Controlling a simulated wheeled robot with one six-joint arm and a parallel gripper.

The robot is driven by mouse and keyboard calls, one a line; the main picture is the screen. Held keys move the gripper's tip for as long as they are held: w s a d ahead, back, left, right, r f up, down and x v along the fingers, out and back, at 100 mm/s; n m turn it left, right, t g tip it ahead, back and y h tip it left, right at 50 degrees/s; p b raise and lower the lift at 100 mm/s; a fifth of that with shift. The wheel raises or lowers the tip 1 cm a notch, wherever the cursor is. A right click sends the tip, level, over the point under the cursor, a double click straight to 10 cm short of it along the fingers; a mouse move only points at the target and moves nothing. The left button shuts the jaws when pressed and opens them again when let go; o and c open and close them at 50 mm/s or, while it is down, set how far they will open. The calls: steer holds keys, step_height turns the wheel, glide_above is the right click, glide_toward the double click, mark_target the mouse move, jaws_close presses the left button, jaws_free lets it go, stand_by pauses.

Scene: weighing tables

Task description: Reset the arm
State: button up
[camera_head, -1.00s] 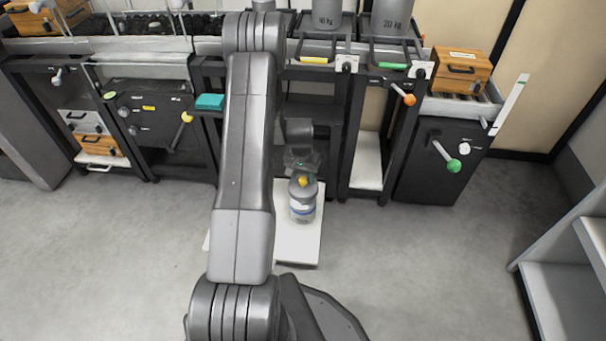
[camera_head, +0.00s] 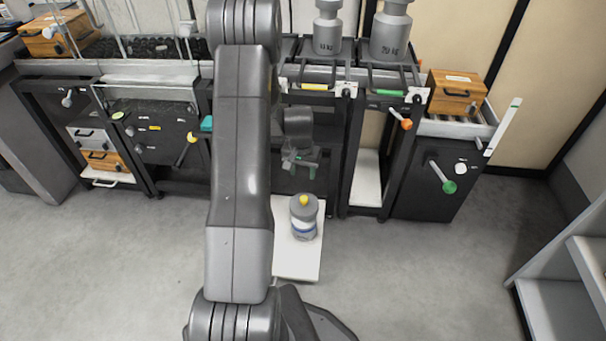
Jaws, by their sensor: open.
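My gripper (camera_head: 300,168) is in the middle of the head view, beyond my large arm links. It is open and empty, above and behind a grey bottle-like container (camera_head: 304,219) with a blue band and a yellow knob on top. The container stands upright on a white board (camera_head: 297,264) low in front of the tables. A visible gap separates my gripper from the container. My arm hides the left part of the board.
Dark weighing tables with coloured handles run along the back. Two grey weights (camera_head: 327,30) (camera_head: 391,33) stand on the racks. A wooden box (camera_head: 457,92) is at the right, and a grey shelf (camera_head: 568,290) at the right edge. The grey floor (camera_head: 430,270) between is clear.

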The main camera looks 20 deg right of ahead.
mark_target(304, 198)
stand_by(0.3)
steer(key=f+b, duration=0.1)
steer(key=f, duration=0.3)
steer(key=f+b, duration=0.2)
steer(key=f, duration=0.3)
steer(key=w+d+f+b, duration=0.1)
steer(key=f+b, duration=0.1)
steer(key=f, duration=0.2)
steer(key=shift+f, duration=0.25)
steer(key=shift+r+p, duration=0.35)
steer(key=shift+r, duration=0.1)
